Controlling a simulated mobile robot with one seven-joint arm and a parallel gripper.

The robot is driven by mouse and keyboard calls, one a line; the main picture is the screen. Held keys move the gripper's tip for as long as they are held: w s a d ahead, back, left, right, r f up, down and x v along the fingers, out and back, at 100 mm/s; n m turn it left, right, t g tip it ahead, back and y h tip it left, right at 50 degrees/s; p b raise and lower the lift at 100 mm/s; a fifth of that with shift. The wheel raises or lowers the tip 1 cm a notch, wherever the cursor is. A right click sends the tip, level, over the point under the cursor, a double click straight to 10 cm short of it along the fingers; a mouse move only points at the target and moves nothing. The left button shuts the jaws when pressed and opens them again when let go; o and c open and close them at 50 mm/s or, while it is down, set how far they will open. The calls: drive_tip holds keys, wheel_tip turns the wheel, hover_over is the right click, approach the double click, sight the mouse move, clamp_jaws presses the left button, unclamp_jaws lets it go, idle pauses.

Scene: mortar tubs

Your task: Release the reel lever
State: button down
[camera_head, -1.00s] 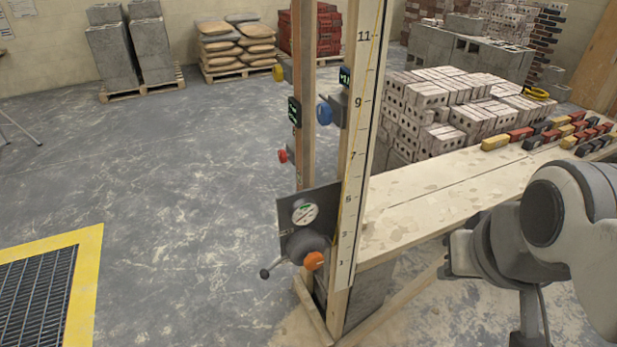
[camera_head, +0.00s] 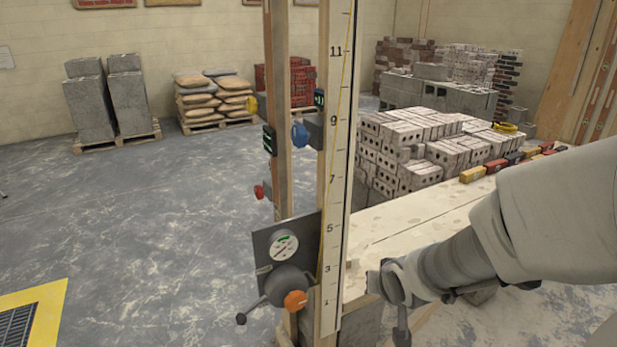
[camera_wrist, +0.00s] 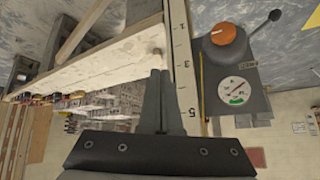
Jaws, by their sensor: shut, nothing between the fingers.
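The reel (camera_head: 288,283) is a dark grey drum on a panel low on the timber post. Its lever, tipped with a black ball (camera_head: 241,318), sticks out to the lower left. An orange knob (camera_head: 295,300) sits on its front, and a round dial (camera_head: 284,246) is above. In the wrist view, which is upside down, the lever's ball (camera_wrist: 274,15) is at the upper right, beyond the orange knob (camera_wrist: 224,34). My gripper (camera_head: 372,281) is right of the post, apart from the lever. Its dark fingers (camera_wrist: 166,74) are together and empty in the wrist view.
The numbered post (camera_head: 336,190) stands between my gripper and the reel. A wooden bench (camera_head: 405,232) runs behind my arm, with bricks stacked beyond. A yellow-edged floor grate (camera_head: 48,305) lies at lower left. The floor left of the reel is clear.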

drive_tip(key=w+a+f+m+y+b, duration=0.1)
drive_tip(key=a+f+y+b, duration=0.1)
drive_tip(key=a+f, duration=0.35)
drive_tip(key=w+a+f+y+b, duration=0.2)
drive_tip(key=f+b, duration=0.1)
drive_tip(key=f, duration=0.6)
drive_tip(key=m+t+y+b, duration=0.6)
drive_tip(key=m+y+b, duration=0.1)
drive_tip(key=m, duration=0.2)
approach(252, 309)
drive_tip(key=s+d+f, duration=0.1)
drive_tip(key=d+f, duration=0.1)
drive_tip(key=d, duration=0.3)
drive_tip(key=shift+d+f, duration=0.1)
drive_tip(key=w+a+b, duration=0.2)
drive_tip(key=w+a, duration=0.3)
drive_tip(key=a, duration=0.5)
drive_tip(key=shift+w+b, duration=0.3)
drive_tip(key=shift+w, duration=0.1)
